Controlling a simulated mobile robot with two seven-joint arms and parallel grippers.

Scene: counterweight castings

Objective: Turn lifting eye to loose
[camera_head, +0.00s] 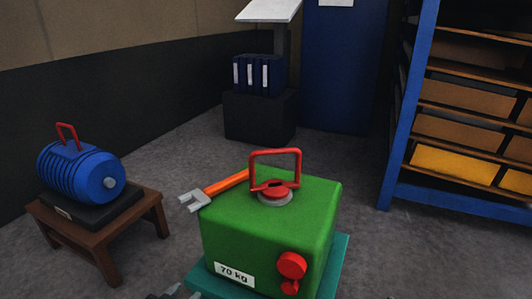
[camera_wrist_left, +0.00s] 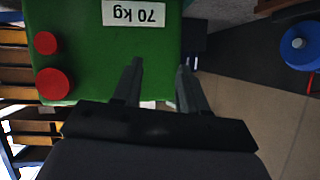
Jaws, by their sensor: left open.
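The red lifting eye (camera_head: 275,170) stands upright on top of a green casting (camera_head: 245,218) marked 70 kg. It has a square loop and a red hub on a grey round base. My left gripper is open and empty, and only its tip (camera_head: 172,292) shows at the bottom edge of the head view. In the left wrist view its fingers (camera_wrist_left: 160,66) are spread near the casting's label side (camera_wrist_left: 95,60). The label (camera_wrist_left: 134,13) appears upside down there. The lifting eye is not seen in the wrist view. My right gripper is not in view.
Two red knobs (camera_head: 291,267) protrude from the casting's front. An orange-handled tool with a grey jaw (camera_head: 192,200) shows at its left. A blue motor (camera_head: 80,172) sits on a brown stool (camera_head: 118,236). A blue shelf rack (camera_head: 402,120) stands at right. Floor between is clear.

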